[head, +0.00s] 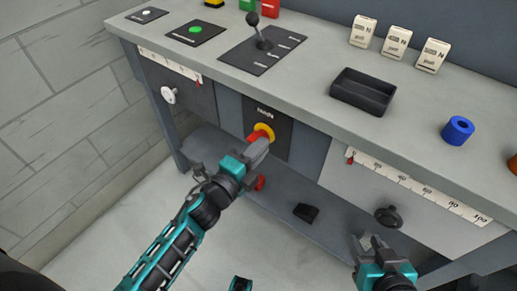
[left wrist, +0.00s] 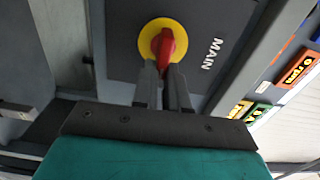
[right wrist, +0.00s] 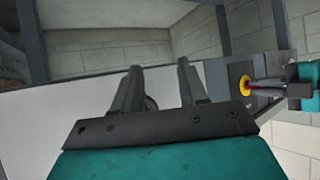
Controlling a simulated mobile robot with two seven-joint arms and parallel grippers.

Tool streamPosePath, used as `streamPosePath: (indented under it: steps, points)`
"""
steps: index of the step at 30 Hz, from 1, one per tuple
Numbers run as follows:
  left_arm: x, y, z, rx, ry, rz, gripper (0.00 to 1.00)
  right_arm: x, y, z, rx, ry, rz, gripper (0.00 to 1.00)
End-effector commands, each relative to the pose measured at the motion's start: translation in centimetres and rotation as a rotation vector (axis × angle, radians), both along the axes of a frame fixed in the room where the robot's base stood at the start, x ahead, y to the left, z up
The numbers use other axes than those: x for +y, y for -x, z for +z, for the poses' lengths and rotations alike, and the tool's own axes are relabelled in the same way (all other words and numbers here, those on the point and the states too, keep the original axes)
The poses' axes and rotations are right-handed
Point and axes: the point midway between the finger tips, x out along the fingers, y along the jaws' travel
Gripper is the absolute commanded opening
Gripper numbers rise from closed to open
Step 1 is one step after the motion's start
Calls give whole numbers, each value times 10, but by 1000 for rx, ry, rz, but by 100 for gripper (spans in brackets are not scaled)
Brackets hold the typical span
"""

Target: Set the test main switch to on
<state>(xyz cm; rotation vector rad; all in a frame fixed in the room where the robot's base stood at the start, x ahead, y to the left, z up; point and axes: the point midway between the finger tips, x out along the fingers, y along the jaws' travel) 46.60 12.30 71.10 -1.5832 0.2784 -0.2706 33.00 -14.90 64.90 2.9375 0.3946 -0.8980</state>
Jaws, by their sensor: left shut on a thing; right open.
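The main switch is a red handle (left wrist: 167,48) on a round yellow plate (left wrist: 150,32), set in a dark panel marked MAIN on the bench front. In the head view the yellow plate (head: 263,132) shows just past my left gripper (head: 257,146). In the left wrist view my left gripper (left wrist: 165,85) is shut on the red handle, which lies between its fingertips. The handle's exact angle is partly hidden by the fingers. My right gripper (head: 373,245) is open and empty, near a black knob (head: 388,217) under the right-hand scale. It also shows open in the right wrist view (right wrist: 158,80).
A white knob (head: 168,95) is on the left front. A dark block (head: 306,212) lies below.

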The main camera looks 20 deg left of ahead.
Motion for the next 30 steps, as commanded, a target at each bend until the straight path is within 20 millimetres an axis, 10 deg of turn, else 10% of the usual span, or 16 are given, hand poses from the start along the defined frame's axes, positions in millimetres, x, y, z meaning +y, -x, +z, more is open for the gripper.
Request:
streamPosePath:
  steps: [17, 18, 24, 30]
  points:
    - [0, 0, -1, -10, -30, -1, 0, 0, 0, -1, 0, 1, 1, 43]
    - [0, 0, -1, -10, -29, 0, 16, 0, 0, -1, 0, 1, 1, 43]
    - [0, 0, -1, -10, -29, 0, 35, 0, 0, -1, 0, 1, 1, 43]
    - [0, 0, -1, -9, -29, 0, 38, 0, 0, -1, 0, 2, 1, 43]
